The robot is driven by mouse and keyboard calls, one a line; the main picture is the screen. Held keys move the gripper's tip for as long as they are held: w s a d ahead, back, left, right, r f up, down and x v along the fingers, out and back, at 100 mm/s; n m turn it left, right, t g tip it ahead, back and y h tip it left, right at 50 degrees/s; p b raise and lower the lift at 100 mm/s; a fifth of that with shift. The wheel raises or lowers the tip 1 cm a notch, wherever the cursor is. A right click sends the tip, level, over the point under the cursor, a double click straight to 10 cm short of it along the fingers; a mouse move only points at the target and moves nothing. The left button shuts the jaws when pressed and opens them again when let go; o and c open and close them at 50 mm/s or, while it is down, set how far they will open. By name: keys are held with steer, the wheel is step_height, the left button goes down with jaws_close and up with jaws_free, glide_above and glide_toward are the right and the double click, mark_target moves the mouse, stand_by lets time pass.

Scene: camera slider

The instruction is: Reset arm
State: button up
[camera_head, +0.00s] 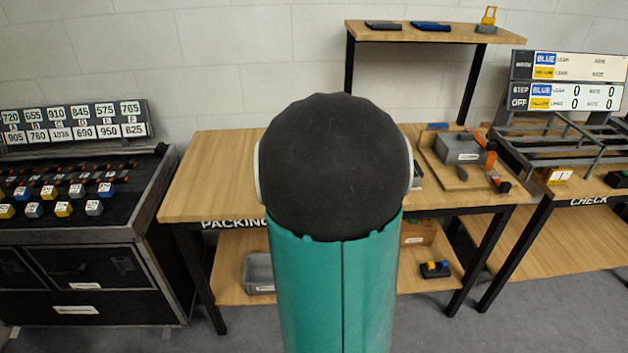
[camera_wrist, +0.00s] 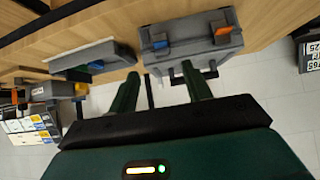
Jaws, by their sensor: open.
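My gripper (camera_wrist: 160,71) shows in the wrist view with its two dark green fingers spread apart and nothing held between them. Beyond the fingertips is a wooden tabletop edge (camera_wrist: 64,38), with a grey case (camera_wrist: 191,50) bearing orange and blue parts and a grey tray-like box (camera_wrist: 84,68) with a blue part. I cannot tell whether the fingers touch anything. In the head view, my teal and black arm link fills the middle and hides the gripper and part of the packing bench (camera_head: 210,175).
Left of the packing bench stands a black cabinet (camera_head: 75,262) with numbered blocks on top. To the right is the check table (camera_head: 594,190) with a metal frame and scoreboard (camera_head: 568,82). A raised shelf (camera_head: 455,33) stands behind. The bench's left top is bare.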

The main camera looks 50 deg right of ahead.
steer(key=shift+v, duration=0.85)
steer(key=w+a+r+n+t+y, duration=0.1)
steer(key=a+r+n+y, duration=0.15)
steer(key=a, duration=0.85)
steer(key=w+a+r+n+y, duration=0.15)
steer(key=a+r, duration=0.25)
steer(key=a, duration=0.7)
steer(key=s+a+n+y, duration=0.1)
steer(key=s+a+n, duration=0.1)
steer(key=a, duration=0.4)
steer(key=s+a+r+n+y, duration=0.1)
steer(key=s+a+n, duration=0.1)
steer(key=s+a, duration=0.3)
steer(key=s+a+r+n+g+y, duration=0.1)
steer(key=s+a, duration=0.3)
steer(key=a, duration=0.4)
steer(key=shift+a+r+n, duration=0.15)
steer(key=shift+a+n, duration=0.25)
steer(key=shift+n, duration=0.3)
